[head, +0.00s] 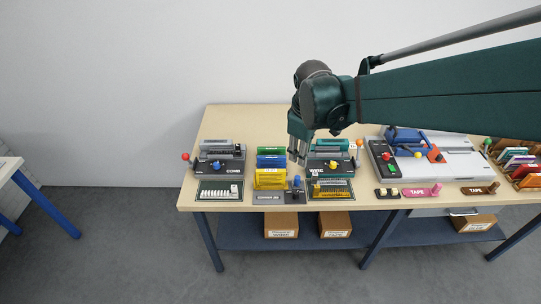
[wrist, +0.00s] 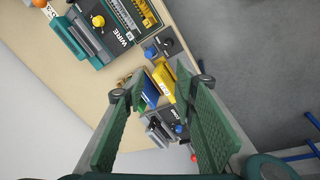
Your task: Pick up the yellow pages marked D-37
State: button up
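A yellow block of pages (head: 270,180) stands at the front of a row on the table, with blue pages (head: 270,161) and green pages (head: 270,150) behind it. The lettering on the yellow pages is too small to read in the head view. In the wrist view the yellow pages (wrist: 162,76) carry a white label, also not legible, and the blue pages (wrist: 150,93) stand beside them. My gripper (head: 299,158) is just right of the row in the head view. In the wrist view its two green fingers (wrist: 160,92) are wide apart with nothing held between them.
A comb machine (head: 221,167) stands left of the pages and a WIRE machine (head: 331,168) right of them. A small blue-knobbed device (head: 296,190) sits close at the front right. The table's back left (head: 235,122) is clear.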

jog(key=w+a+f+n+g+p, duration=0.1)
jog(key=w+a+f+n, duration=0.3)
jog(key=w+a+f, duration=0.2)
jog(key=n+g+h, duration=0.1)
jog(key=n, duration=0.1)
send_over(270, 171)
notch_tip(270, 171, down, 6)
jog(key=shift+d+r+p, duration=0.1)
jog(key=shift+p, duration=0.35)
jog(key=shift+w+a+f+n+g, duration=0.1)
jog(key=shift+a+f+n+g, duration=0.25)
jog(key=shift+f, duration=0.2)
jog(key=shift+d+f, duration=0.2)
jog(key=shift+f, duration=1.1)
jog(key=shift+f, duration=0.1)
jog(key=shift+d+f, duration=0.2)
jog(key=shift+f, duration=2.3)
